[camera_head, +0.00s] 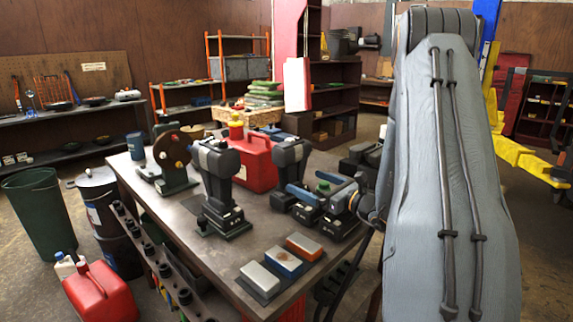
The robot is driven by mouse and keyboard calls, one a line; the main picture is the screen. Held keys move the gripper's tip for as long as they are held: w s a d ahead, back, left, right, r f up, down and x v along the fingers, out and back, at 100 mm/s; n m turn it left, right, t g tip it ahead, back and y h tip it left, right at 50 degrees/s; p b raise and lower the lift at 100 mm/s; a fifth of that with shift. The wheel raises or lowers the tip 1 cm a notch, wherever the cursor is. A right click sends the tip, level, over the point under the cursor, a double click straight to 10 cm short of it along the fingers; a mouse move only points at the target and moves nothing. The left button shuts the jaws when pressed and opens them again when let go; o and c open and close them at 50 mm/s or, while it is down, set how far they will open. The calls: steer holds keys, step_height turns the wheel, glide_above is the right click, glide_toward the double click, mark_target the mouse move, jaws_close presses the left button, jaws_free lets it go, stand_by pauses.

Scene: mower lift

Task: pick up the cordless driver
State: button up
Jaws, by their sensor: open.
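Several power tools stand on the workbench (205,222), and I cannot tell for sure which is the cordless driver. A black and grey tool (219,178) stands upright on a wide black foot near the middle of the bench, with a shape like a driver. A similar dark tool (291,160) stands behind it to the right. My grey arm, with two cables, fills the right side. My gripper is not in view.
A red fuel can (255,165) stands behind the upright tool. Grey, blue and orange blocks (283,263) sit at the near edge. A grinder-like machine (175,163) stands at the left. Bins (40,218) and a red can (100,293) stand on the floor. Bare benchtop shows in front.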

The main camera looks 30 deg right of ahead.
mark_target(294, 175)
steer(key=shift+p+x, duration=1.75)
steer(key=shift+x, duration=2.45)
steer(key=shift+a+r, duration=0.1)
steer(key=shift+c, duration=0.4)
steer(key=shift+s, duration=0.1)
steer(key=c, duration=1.8)
steer(key=shift+r, duration=0.15)
steer(key=shift+c, duration=1.4)
